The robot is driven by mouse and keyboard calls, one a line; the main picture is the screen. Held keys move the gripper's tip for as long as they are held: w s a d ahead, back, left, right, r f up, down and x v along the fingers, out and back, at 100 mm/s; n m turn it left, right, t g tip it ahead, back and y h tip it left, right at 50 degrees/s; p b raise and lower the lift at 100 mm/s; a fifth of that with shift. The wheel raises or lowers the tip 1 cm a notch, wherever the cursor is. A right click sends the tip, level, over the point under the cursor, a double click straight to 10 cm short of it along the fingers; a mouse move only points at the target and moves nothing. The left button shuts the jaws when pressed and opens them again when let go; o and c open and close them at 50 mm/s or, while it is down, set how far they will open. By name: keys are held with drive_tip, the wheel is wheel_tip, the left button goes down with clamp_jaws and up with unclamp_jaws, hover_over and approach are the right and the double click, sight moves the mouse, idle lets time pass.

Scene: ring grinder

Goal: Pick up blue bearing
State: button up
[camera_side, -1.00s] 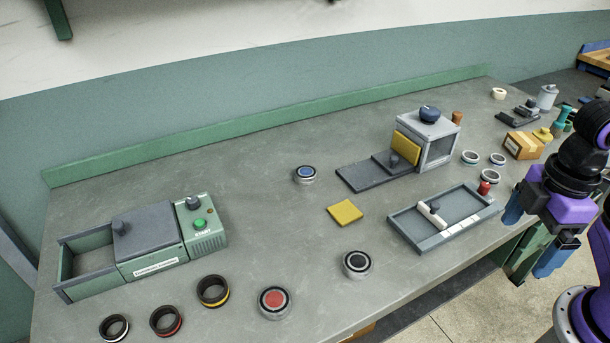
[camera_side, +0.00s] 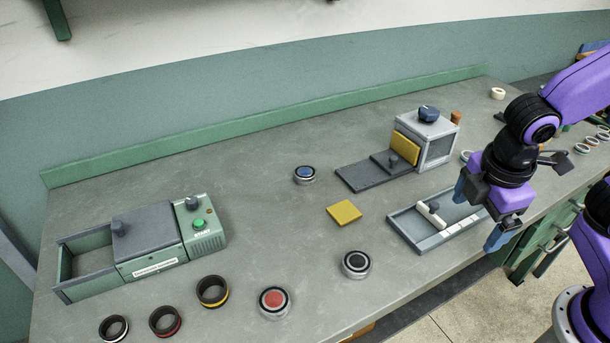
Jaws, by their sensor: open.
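The blue bearing (camera_side: 305,174) is a short round piece with a blue centre and a pale metal rim. It lies flat on the grey workbench, near the middle, left of the dark slab of the grey machine. My gripper (camera_side: 477,217) is at the right, above the right part of the grey tray. Its two blue fingers are apart with nothing between them. It is well to the right of the blue bearing and not touching it.
A yellow pad (camera_side: 344,213), black bearing (camera_side: 356,264), red bearing (camera_side: 274,302) and grey tray (camera_side: 405,228) lie nearer the front. Bench around the blue bearing is clear.

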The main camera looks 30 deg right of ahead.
drive_tip(key=w+a+f+n+t+h, duration=0.2)
drive_tip(key=w+a+f+n+t, duration=0.1)
drive_tip(key=w+a, duration=0.4)
drive_tip(key=w+a+f+n+t+h, duration=0.2)
drive_tip(key=w+a+n, duration=0.3)
drive_tip(key=w, duration=0.6)
drive_tip(key=w+a+f+n+t+h, duration=0.3)
drive_tip(key=w+a+f+n, duration=0.1)
drive_tip(key=w+a, duration=0.5)
drive_tip(key=shift+w+a+f+n+t, duration=0.25)
drive_tip(key=shift+w+f+n+t, duration=0.1)
drive_tip(key=shift+w, duration=0.1)
drive_tip(key=shift+w+f, duration=0.15)
drive_tip(key=shift+w, duration=0.05)
approach(304, 173)
drive_tip(key=x, duration=0.4)
drive_tip(key=shift+s+f, duration=0.1)
drive_tip(key=shift+s, duration=0.05)
drive_tip(key=shift+x, duration=2.6)
drive_tip(key=c, duration=1.2)
drive_tip(key=shift+c, duration=0.6)
drive_tip(key=shift+r, duration=0.3)
